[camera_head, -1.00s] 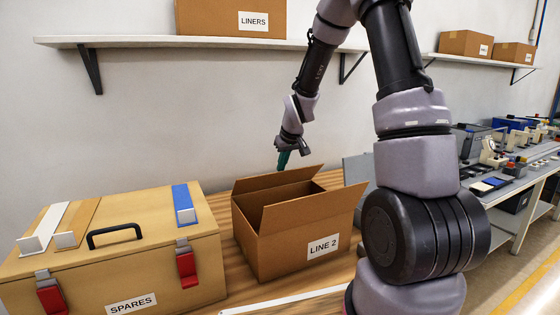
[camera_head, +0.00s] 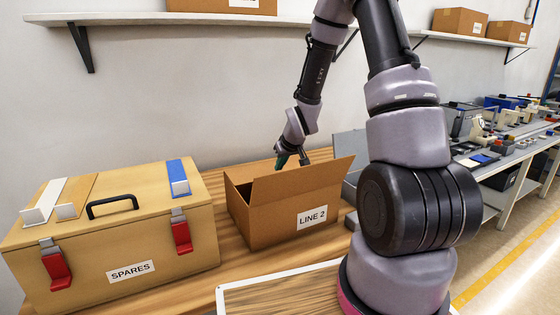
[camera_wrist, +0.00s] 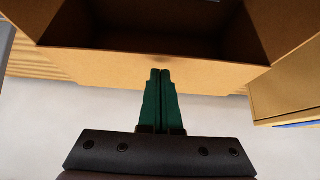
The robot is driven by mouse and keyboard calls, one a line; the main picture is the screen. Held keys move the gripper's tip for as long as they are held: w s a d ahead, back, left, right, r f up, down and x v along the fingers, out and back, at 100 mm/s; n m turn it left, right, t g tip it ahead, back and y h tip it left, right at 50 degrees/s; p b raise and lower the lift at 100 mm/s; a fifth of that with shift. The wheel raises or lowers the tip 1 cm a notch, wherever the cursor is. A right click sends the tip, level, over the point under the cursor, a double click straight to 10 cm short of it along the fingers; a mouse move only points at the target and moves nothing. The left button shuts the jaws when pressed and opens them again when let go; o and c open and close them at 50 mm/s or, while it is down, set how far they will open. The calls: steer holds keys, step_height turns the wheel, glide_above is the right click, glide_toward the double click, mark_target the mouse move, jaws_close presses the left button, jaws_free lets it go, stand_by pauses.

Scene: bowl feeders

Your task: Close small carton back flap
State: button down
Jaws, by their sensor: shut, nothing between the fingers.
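The small carton (camera_head: 270,222), labelled LINE 2, stands on the wooden bench with an open top. Its front flap (camera_head: 305,182) stands up and hides much of the opening in the head view. My gripper (camera_head: 281,161) is at the carton's back edge, its green fingers shut and empty. In the wrist view the fingertips (camera_wrist: 160,72) overlap a brown cardboard panel (camera_wrist: 215,76) along the back edge, with the dark interior beyond. I cannot tell whether this panel is the back flap or back wall, or whether the fingers touch it. No raised back flap shows in the head view.
A tan SPARES case (camera_head: 130,245) stands left of the carton. A grey panel (camera_head: 350,147) stands behind the carton at the right. A white-edged frame (camera_head: 250,290) lies in front. A shelf (camera_head: 120,19) runs above along the wall.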

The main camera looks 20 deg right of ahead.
steer(key=shift+f, duration=0.25)
stand_by(0.3)
steer(key=shift+s, duration=0.1)
steer(key=s+d+r+m+h, duration=0.1)
steer(key=s+r+m, duration=0.1)
steer(key=s+r, duration=0.7)
steer(key=s+d+r+m+h, duration=0.15)
steer(key=s+r, duration=0.45)
steer(key=r, duration=0.7)
steer(key=s+a+r+m+y, duration=0.2)
steer(key=s+r, duration=0.7)
steer(key=s, duration=0.5)
steer(key=shift+m+y, duration=0.45)
steer(key=shift+y, duration=0.2)
steer(key=shift+w+a+r, duration=0.1)
